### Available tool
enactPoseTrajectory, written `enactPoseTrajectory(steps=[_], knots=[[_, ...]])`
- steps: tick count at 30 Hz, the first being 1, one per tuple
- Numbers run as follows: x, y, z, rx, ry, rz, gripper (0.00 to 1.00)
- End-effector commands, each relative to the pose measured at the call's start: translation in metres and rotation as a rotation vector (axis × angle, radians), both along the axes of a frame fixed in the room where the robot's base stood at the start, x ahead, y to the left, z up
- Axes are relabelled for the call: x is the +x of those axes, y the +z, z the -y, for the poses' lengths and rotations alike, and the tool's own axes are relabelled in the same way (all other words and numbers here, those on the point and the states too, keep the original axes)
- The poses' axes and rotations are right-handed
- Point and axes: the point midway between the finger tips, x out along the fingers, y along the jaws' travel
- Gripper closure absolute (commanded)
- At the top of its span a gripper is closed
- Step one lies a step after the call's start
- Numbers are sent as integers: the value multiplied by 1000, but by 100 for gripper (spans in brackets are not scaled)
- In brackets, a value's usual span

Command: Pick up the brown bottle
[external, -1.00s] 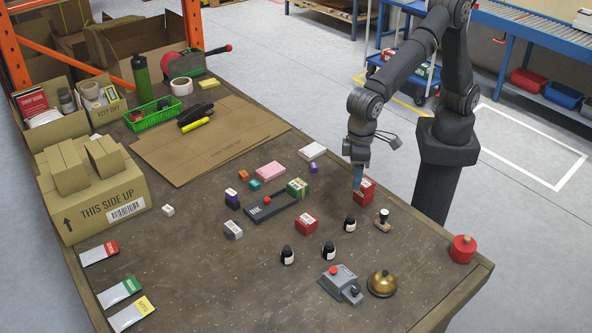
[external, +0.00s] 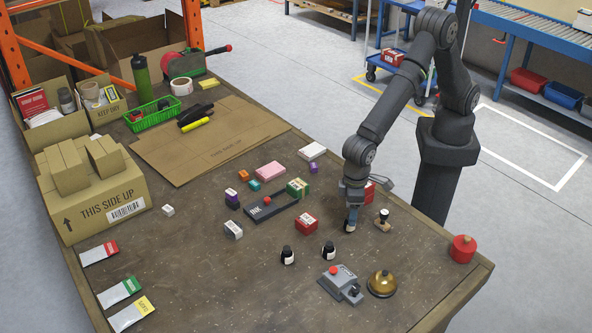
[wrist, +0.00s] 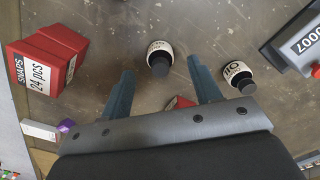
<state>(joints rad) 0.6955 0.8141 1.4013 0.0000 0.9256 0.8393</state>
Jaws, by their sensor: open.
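Small dark bottles with white labels and black caps stand on the table; all look nearly black, and I cannot tell which is brown. In the external view two stand in the open, one bottle (external: 328,251) and another bottle (external: 287,255) to its left. My gripper (external: 350,228) is low over the spot of a third bottle, which it mostly hides. In the wrist view my gripper (wrist: 162,80) is open, and a bottle (wrist: 160,60) shows between and just beyond its blue fingers, not gripped. Another bottle (wrist: 238,77) is outside the right finger.
A wooden-handled stamp (external: 383,220) is right of my gripper. A red box (external: 306,223) is to the left, and another red box (external: 369,190) is partly hidden behind the gripper. A grey device (external: 340,283) and a brass bell (external: 382,284) stand in front.

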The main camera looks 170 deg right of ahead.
Motion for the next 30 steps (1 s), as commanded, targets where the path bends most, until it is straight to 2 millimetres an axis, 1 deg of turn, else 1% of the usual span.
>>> enactPoseTrajectory(steps=[1,3,6,9,13,14,15,17,18,20,21,30], knots=[[-1,-9,0,3,0,-3,43],[-1,-20,1,3,0,-3,43],[0,-33,2,0,0,0,43],[0,-37,2,0,0,1,43],[0,-37,2,-1,0,1,43],[0,-37,2,-1,0,1,45],[0,-37,2,-1,0,1,52],[0,-36,2,-1,0,1,64],[0,-36,2,-1,0,1,72],[0,-36,2,-1,0,1,84],[0,-36,2,-1,0,1,92],[0,-35,2,-2,0,2,92]])
